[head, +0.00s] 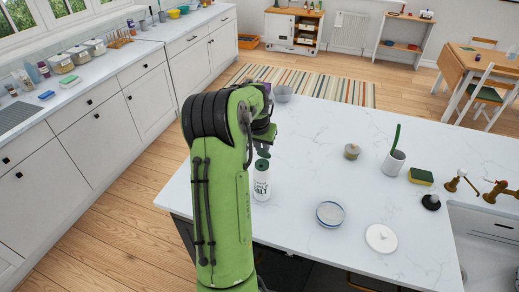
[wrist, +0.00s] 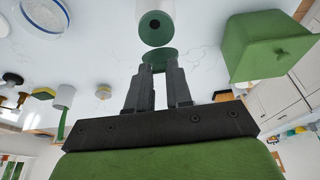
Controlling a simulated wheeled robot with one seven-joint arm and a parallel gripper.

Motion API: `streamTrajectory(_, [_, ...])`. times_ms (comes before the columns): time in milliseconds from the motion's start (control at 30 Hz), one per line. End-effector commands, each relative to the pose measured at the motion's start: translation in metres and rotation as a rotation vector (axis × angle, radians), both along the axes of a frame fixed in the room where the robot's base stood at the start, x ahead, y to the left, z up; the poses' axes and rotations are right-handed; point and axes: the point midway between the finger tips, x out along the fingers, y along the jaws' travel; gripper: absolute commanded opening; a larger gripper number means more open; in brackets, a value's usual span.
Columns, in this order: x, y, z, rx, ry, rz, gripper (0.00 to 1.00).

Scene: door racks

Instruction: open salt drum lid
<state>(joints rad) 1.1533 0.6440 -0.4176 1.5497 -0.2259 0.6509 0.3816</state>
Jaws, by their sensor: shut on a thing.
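The white salt drum (head: 261,184) stands upright on the marble counter, just under my gripper. The wrist view shows its end (wrist: 155,27), green with a dark round hole in it. The green round lid (wrist: 160,56) is at my fingertips, tilted away from that end and close to its rim. I cannot tell whether a hinge joins them. My gripper (wrist: 159,72) is shut on the lid. In the head view the lid (head: 263,153) shows as a small dark green piece above the drum, and my arm hides most of the gripper.
On the counter, a glass bowl (head: 330,213), a white round lid (head: 381,238), a small jar (head: 352,151), a white crock (head: 394,163) and a sponge (head: 421,176) stand right of the drum. A grey bowl (head: 283,93) stands behind. Counter between them is clear.

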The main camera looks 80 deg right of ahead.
Motion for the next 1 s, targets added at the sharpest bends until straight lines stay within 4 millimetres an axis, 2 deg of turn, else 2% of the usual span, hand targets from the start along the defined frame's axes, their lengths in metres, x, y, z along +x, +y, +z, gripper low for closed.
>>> streamTrajectory(400, [-0.003, -0.021, 0.0, 0.257, -0.027, -0.003, 0.0])
streamTrajectory(1000, [-0.003, -0.031, -0.002, 0.391, -0.035, -0.001, 0.0])
